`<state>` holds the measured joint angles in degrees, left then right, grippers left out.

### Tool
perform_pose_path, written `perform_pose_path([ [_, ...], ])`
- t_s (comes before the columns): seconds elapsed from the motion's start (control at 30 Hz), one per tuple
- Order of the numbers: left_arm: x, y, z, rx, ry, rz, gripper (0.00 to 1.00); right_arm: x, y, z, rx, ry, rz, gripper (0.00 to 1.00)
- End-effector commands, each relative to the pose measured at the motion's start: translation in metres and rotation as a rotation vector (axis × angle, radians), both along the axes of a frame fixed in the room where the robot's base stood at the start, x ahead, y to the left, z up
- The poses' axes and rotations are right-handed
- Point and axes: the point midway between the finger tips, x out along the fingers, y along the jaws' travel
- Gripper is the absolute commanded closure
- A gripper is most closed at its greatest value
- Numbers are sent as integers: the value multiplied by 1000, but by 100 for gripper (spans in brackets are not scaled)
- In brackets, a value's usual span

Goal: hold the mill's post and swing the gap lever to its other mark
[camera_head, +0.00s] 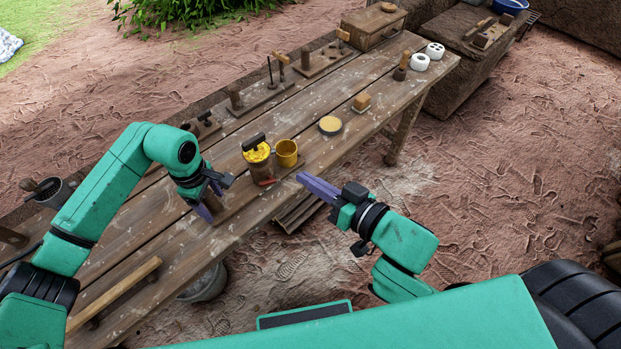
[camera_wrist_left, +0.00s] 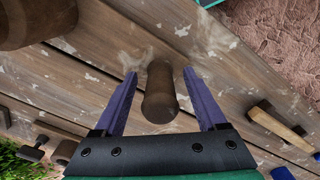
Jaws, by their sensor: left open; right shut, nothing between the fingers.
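The mill (camera_head: 261,168) stands on the bench with a yellow top, a dark crank bar and a brown wooden body. A small red piece, perhaps the gap lever (camera_head: 266,182), shows low on its front. A brown upright post (camera_wrist_left: 160,92) stands between the spread purple fingers of my left gripper (camera_head: 210,198) in the left wrist view, with the fingers apart around it. A large brown round body (camera_wrist_left: 36,22), likely the mill, is at that view's upper left. My right gripper (camera_head: 303,179) is shut and empty, right of the mill near the bench's front edge. The lever's marks cannot be made out.
A yellow cup (camera_head: 287,153) stands beside the mill, with a round yellow-topped disc (camera_head: 330,125) and a small block (camera_head: 362,101) further along the bench (camera_head: 330,157). Wooden fixtures (camera_head: 259,95) line the back edge. A wooden-handled tool (camera_head: 115,294) lies near left.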

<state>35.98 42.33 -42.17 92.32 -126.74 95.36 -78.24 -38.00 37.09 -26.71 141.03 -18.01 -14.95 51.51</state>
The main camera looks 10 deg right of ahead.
Motion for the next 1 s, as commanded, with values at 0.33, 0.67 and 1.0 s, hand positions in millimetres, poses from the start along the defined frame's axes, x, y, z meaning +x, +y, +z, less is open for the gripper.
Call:
perform_pose_path([
  [0.33, 2, 1, 67, 1, -8, 0, 26, 0, 0, 0, 0, 0, 0, 100],
  [0.67, 0, 0, 120, 0, 0, -1, 26, 0, 0, 0, 0, 0, 0, 100],
  [1.0, 0, 0, 120, 0, 0, 0, 26, 0, 0, 0, 0, 0, 0, 100],
])
